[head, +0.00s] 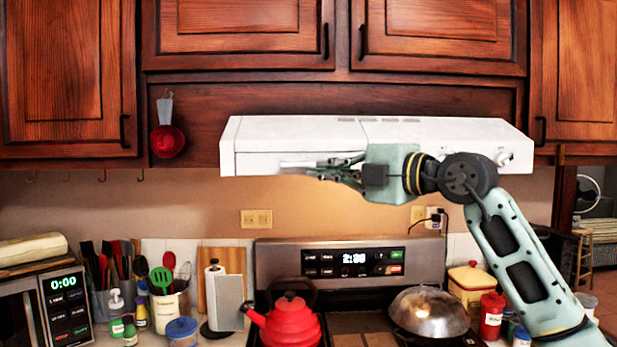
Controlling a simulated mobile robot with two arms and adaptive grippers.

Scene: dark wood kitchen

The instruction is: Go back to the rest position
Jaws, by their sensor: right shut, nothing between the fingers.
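My right gripper (335,168) is raised in front of the white range hood (290,140), with its fingers pointing left near the hood's lower front edge. The fingers are shut with nothing between them. I cannot tell whether they touch the hood. My right arm comes in from the lower right and bends at a dark round joint in front of the hood's right part. My left gripper is not in view.
Below stands a stove (275,262) with a red kettle (291,322) and a domed metal lid (429,311). A microwave (66,308), utensils and a paper towel holder (215,300) are at left. Closed wooden cabinets (245,40) hang above. Jars stand at right.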

